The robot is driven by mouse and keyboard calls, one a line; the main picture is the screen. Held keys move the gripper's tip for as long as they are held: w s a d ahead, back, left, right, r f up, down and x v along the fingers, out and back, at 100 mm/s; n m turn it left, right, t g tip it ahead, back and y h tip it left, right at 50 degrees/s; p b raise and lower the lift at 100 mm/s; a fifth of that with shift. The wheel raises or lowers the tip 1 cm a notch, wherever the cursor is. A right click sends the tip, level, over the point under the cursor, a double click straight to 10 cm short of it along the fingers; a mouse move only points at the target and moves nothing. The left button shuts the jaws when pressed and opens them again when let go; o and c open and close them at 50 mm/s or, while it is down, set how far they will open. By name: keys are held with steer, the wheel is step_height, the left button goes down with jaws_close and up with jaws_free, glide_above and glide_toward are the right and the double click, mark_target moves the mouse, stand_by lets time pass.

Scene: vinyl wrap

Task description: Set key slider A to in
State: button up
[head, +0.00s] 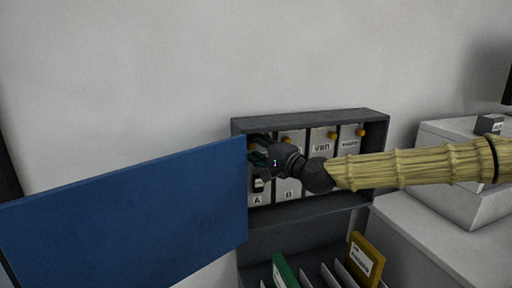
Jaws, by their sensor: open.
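A dark grey box (300,121) on the wall side holds a row of light panels with yellow knobs. The leftmost panel carries the label A (256,199), and a small black-and-white piece (258,184) sits just above that label. My gripper (259,159) reaches in from the right and is open in front of the upper part of panel A. It hides most of that panel's upper part, so I cannot tell the position of key slider A or whether my fingers touch it.
Panel B (289,193) and two more panels stand to the right. A large blue door (130,220) swings out at the left, close to the gripper. Below are a green folder (284,272) and a yellow folder (365,260) among dividers. A pale box (465,170) stands at the right.

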steer(key=shift+c, duration=0.2)
jaws_close()
steer(key=shift+w+d+b, duration=0.3)
steer(key=shift+d+b, duration=0.5)
steer(key=shift+d, duration=0.05)
steer(key=shift+w+d+b, duration=0.25)
steer(key=shift+d+b, duration=0.55)
steer(key=shift+d, duration=0.1)
steer(key=shift+w+d+b, duration=0.3)
steer(key=shift+d+b, duration=0.5)
steer(key=shift+d, duration=0.05)
steer(key=shift+o, duration=0.2)
jaws_free()
steer(key=shift+d, duration=0.15)
